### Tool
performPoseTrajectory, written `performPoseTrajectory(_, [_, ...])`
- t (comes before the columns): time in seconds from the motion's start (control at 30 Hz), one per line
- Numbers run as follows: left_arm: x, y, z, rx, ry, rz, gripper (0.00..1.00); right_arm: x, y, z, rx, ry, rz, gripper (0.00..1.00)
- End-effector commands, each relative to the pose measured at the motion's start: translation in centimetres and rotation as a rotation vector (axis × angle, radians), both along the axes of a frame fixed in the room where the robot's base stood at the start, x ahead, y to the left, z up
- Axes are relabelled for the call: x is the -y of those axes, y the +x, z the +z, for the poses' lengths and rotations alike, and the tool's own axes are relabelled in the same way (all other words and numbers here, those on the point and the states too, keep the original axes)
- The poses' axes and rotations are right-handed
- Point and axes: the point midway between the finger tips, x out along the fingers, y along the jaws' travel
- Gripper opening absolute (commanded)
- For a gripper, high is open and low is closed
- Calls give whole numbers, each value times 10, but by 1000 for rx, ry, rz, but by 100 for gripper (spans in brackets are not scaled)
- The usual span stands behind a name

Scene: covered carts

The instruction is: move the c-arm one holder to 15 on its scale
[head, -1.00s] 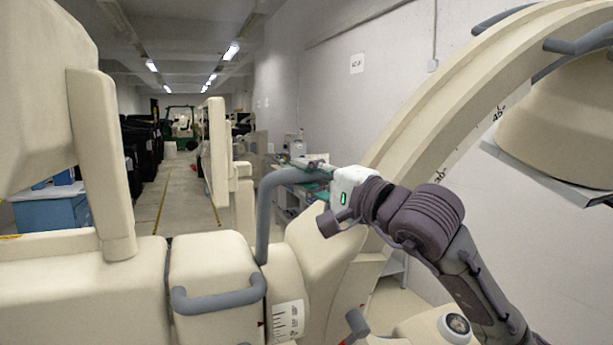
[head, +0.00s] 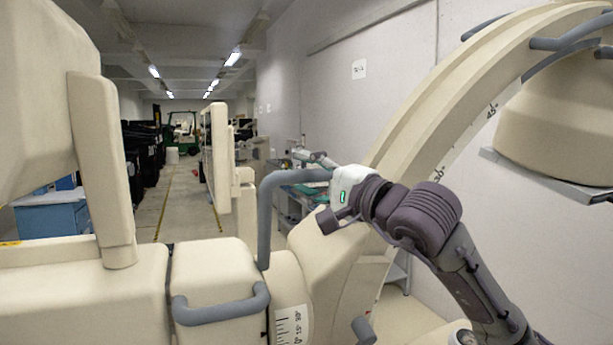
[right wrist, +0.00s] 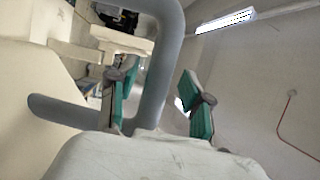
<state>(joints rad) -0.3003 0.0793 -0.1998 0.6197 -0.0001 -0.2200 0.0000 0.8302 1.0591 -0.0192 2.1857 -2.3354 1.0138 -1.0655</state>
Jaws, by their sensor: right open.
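The C-arm is a large cream arc (head: 450,120) with degree marks, 45° and 30° readable, along its side. A cream holder body (head: 325,240) sits at its lower end, with a tall grey bent handle (head: 264,225). A white scale label (head: 291,326) shows on the round part beside it; its reading is too small to tell. My right gripper (head: 318,172) is at the handle's top bend. In the right wrist view, its green-padded fingers (right wrist: 162,98) are apart, with the grey handle (right wrist: 157,75) between them; contact cannot be told. My left gripper is out of view.
A second grey handle (head: 220,305) is on the cream block at lower left. A cream rounded head (head: 560,110) hangs at right. A blue cabinet (head: 52,215) stands at left. An open aisle (head: 185,200) runs back between the rows. The wall is close on the right.

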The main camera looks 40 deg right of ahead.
Motion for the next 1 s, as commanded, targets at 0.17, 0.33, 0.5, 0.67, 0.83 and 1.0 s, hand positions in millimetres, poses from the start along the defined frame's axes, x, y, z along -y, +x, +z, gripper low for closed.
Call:
performPoseTrajectory(0.17, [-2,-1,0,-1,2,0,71,-1,-1,-2,-4,-1,2,50])
performPoseTrajectory(0.33, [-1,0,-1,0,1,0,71,1,-7,-4,-6,0,1,50])
performPoseTrajectory(0.5, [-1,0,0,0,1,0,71,3,-19,-6,-7,-1,0,50])
performPoseTrajectory(0.67, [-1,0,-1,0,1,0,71,4,-32,-8,-7,-1,3,50])
performPoseTrajectory(0.83, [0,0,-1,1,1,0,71,6,-42,-9,-5,2,3,50])
performPoseTrajectory(1.0, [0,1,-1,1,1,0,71,8,-53,-10,-4,0,2,50])
